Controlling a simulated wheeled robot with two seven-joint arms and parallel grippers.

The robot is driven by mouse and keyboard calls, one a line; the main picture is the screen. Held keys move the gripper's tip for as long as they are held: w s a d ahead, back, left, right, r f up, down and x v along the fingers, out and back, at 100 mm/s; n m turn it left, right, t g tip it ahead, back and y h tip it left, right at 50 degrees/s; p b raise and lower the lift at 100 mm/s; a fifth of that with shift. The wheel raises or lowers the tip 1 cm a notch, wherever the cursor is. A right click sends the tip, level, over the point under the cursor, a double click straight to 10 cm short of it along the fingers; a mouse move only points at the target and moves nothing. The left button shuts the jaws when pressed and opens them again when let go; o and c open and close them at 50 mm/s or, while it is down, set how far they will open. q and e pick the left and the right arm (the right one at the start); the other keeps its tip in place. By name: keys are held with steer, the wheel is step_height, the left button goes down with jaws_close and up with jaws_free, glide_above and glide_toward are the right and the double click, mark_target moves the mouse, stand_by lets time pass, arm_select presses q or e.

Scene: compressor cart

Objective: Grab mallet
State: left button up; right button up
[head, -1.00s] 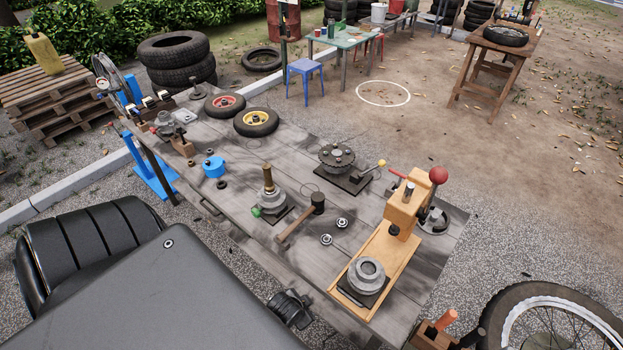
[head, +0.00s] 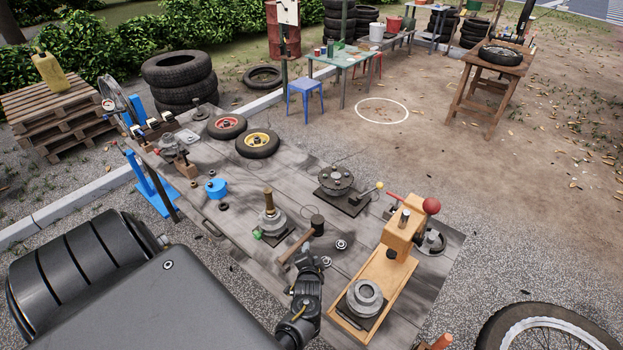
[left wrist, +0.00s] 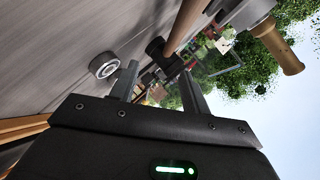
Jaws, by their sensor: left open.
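The mallet (head: 298,243) lies on the workbench (head: 345,232), with its dark head toward the back right and its brown wooden handle toward the front left. My left gripper (head: 308,254) is at the front side of the mallet, close to its head and handle. In the left wrist view the open fingers (left wrist: 160,72) point at the mallet, whose handle (left wrist: 187,24) and black head (left wrist: 155,47) show just beyond the tips. I cannot tell whether the fingers touch it. My right gripper is not in view.
A grey fitting with a brass post (head: 270,221) stands left of the mallet. A small bearing ring (head: 341,245) lies close on the right and shows in the left wrist view (left wrist: 103,64). A wooden press (head: 376,275) stands further right. A flanged hub (head: 338,180) is behind.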

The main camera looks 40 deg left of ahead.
mark_target(311, 234)
arm_select(q)
steer(key=shift+w+a+r+y, duration=0.2)
steer(key=shift+w+r+y, duration=0.05)
steer(key=shift+y, duration=0.15)
steer(key=shift+w+a+f+b, duration=0.1)
steer(key=shift+a+f+b, duration=0.1)
steer(key=shift+b, duration=0.1)
steer(key=b+x, duration=0.3)
steer(key=x, duration=0.1)
steer(key=shift+w+a+f+b, duration=0.2)
steer(key=shift+w+b, duration=0.05)
steer(key=shift+b, duration=0.15)
steer(key=shift+w+a, duration=0.15)
steer(key=shift+w, duration=0.05)
steer(key=shift+w+a+b, duration=0.2)
steer(key=shift+a+b, duration=0.05)
steer(key=shift+b, duration=0.2)
steer(key=b+x, duration=0.4)
steer(key=shift+w, duration=0.25)
steer(key=shift+w+a, duration=0.1)
steer(key=shift+r, duration=0.15)
jaws_close()
